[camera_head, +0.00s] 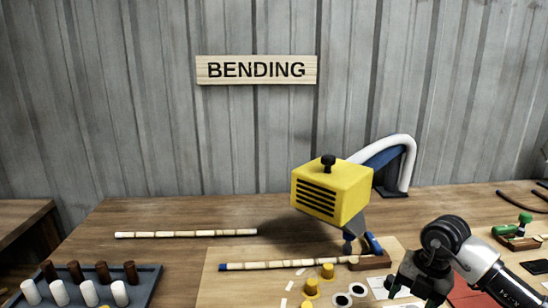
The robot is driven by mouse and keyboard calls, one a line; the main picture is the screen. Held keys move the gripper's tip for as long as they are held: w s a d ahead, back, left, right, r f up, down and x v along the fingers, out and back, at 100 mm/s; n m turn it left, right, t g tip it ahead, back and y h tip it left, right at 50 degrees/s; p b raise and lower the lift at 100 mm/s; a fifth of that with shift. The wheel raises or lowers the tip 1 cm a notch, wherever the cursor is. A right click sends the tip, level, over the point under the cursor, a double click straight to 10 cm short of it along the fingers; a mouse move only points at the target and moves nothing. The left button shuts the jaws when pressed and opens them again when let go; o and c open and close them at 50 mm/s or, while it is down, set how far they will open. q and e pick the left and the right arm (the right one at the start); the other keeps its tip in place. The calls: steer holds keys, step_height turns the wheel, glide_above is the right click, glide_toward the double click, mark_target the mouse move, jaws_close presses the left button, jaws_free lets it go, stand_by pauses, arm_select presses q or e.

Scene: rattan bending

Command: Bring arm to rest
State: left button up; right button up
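My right arm comes in from the lower right. Its dark gripper (393,286) is low over the right part of the pale work board (228,294), near some white paper pieces. Its fingers are small and dark, so I cannot tell whether they are open or shut. My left arm and gripper are not in view. A bamboo-like rattan pole (285,265) with a blue end lies across the board, apart from the gripper in the picture. Another pole (185,234) lies on the table behind it.
A yellow slotted box device (330,192) stands over the board's back. A curved white-and-blue form (404,160) is behind it. Yellow pegs (311,288) stand on the board. A grey tray (150,284) holds white and brown cylinders. Green-handled tools (522,225) lie right.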

steer(key=s+a+n+t+y, duration=0.1)
steer(key=s+a+n+y, duration=0.2)
steer(key=a+y, duration=0.95)
steer(key=s+a+r+m+t+y, duration=0.2)
steer(key=a+r+m+t+y, duration=0.25)
steer(key=a+r+t, duration=0.35)
steer(key=s+d+f+m+t+h, duration=0.25)
steer(key=d+f+m+h, duration=0.4)
steer(key=m+h, duration=0.45)
steer(key=s+d+f+m+t+h, duration=0.25)
steer(key=d+f+m+h, duration=0.55)
steer(key=m, duration=0.6)
steer(key=s+a+f+g, duration=0.1)
steer(key=s+f+g, duration=0.45)
steer(key=s, duration=0.35)
steer(key=s+a+f+g, duration=0.1)
steer(key=s+f+g, duration=0.45)
steer(key=s, duration=0.35)
step_height(320, 180, down, 23)
steer(key=g, duration=0.1)
steer(key=s+d+f+g, duration=0.1)
steer(key=s+d+f, duration=0.2)
steer(key=s+f, duration=1.4)
steer(key=shift+f, duration=0.15)
